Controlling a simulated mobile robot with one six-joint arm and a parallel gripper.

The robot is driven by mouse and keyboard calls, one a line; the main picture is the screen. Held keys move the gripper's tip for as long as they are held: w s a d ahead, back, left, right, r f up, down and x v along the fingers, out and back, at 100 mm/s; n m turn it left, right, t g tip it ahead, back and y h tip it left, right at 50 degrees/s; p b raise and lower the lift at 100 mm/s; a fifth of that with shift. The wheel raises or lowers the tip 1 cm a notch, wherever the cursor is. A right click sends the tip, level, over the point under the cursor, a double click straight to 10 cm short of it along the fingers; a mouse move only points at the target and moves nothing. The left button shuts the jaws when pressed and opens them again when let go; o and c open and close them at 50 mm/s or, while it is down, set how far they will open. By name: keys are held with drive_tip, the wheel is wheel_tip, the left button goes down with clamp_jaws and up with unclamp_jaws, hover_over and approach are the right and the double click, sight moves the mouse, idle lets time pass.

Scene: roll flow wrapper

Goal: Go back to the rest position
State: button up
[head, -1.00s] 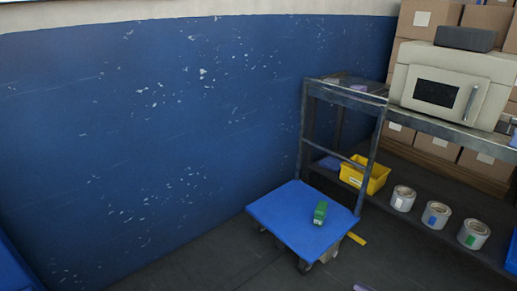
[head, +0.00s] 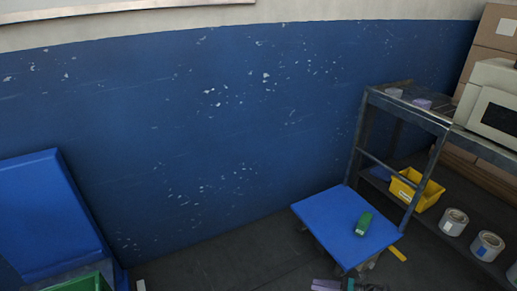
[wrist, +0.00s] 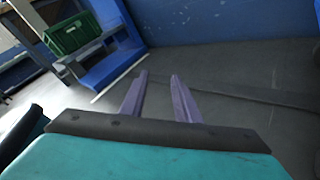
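My gripper (wrist: 158,92) shows in the wrist view with its two purple fingers apart and nothing between them. It is over the dark floor, clear of any object. In the head view, a bit of purple (head: 326,285) at the bottom edge looks like part of my gripper, mostly cut off by the frame.
A blue platform cart (head: 325,215) with a green object (head: 364,223) stands beside a metal shelf (head: 415,112). The shelf holds a yellow bin (head: 428,199) and rolls (head: 453,222). A green crate (wrist: 72,33) sits at left near a blue panel (head: 42,210). The floor between is free.

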drive_tip(key=s+a+r+n+g+h+p, duration=0.35)
drive_tip(key=s+a+n+g, duration=0.2)
drive_tip(key=s+a, duration=0.4)
drive_tip(key=s+a+r+n+g+h+p, duration=0.2)
drive_tip(key=s+a+r+n+g+p, duration=0.3)
drive_tip(key=s+a, duration=0.5)
drive_tip(key=s+a+r+n+h+p, duration=0.1)
drive_tip(key=s+r+n+h+p, duration=0.15)
drive_tip(key=s+n, duration=0.25)
drive_tip(key=s+d+r+n+h, duration=0.2)
drive_tip(key=s+d+n+h, duration=0.4)
drive_tip(key=d+n, duration=0.4)
drive_tip(key=shift+d+r+n+h+p, duration=0.25)
drive_tip(key=shift+d+n+h+p, duration=0.25)
drive_tip(key=shift+n, duration=0.75)
drive_tip(key=shift+a, duration=0.15)
